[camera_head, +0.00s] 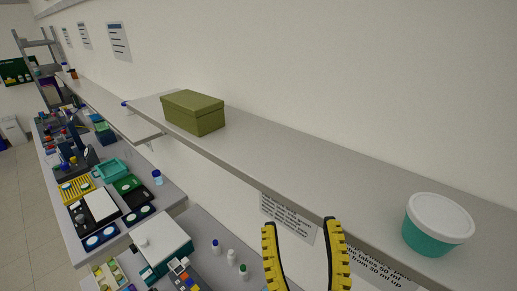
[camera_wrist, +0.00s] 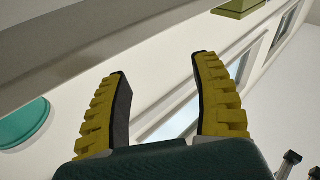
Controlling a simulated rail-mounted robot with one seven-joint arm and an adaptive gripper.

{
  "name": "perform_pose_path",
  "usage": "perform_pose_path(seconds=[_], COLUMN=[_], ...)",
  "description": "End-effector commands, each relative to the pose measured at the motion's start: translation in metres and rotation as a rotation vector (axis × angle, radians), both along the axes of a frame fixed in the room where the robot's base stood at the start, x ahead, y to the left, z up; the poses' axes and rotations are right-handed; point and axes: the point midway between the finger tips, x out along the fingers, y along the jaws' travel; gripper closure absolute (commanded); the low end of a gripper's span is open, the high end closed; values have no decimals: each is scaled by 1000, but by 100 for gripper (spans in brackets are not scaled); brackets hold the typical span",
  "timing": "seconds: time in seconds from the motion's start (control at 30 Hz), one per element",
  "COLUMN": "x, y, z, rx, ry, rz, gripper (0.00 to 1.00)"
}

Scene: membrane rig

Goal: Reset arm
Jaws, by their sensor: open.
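My gripper (camera_head: 304,252) is at the lower right of the head view, its two yellow-and-black fingers apart and pointing up. It is open with nothing between the fingers. It appears in front of the shelf edge and the paper signs. In the wrist view my gripper (camera_wrist: 161,95) also shows wide open and empty. The shelf underside and a teal round shape (camera_wrist: 24,123) are beyond it. My arm itself is mostly out of view.
A grey wall shelf (camera_head: 330,165) carries an olive box (camera_head: 193,112) and a teal tub with a white lid (camera_head: 437,225). Below, a bench holds a white box (camera_head: 160,240), small bottles (camera_head: 231,256), trays and instruments. Open floor (camera_head: 40,245) lies at the left.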

Motion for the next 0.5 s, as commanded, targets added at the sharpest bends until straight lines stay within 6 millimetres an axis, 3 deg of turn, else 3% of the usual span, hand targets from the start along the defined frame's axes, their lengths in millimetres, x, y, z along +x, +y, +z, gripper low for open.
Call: perform_pose_path(seconds=[0.03, 0.17, 0.5], x=[-9, -25, -29], y=[-5, -11, -12], z=[24, 60, 65], rx=[52, 140, 156], ry=[-76, -195, -215], rz=[-1, 11, 14], gripper=[36, 36, 36])
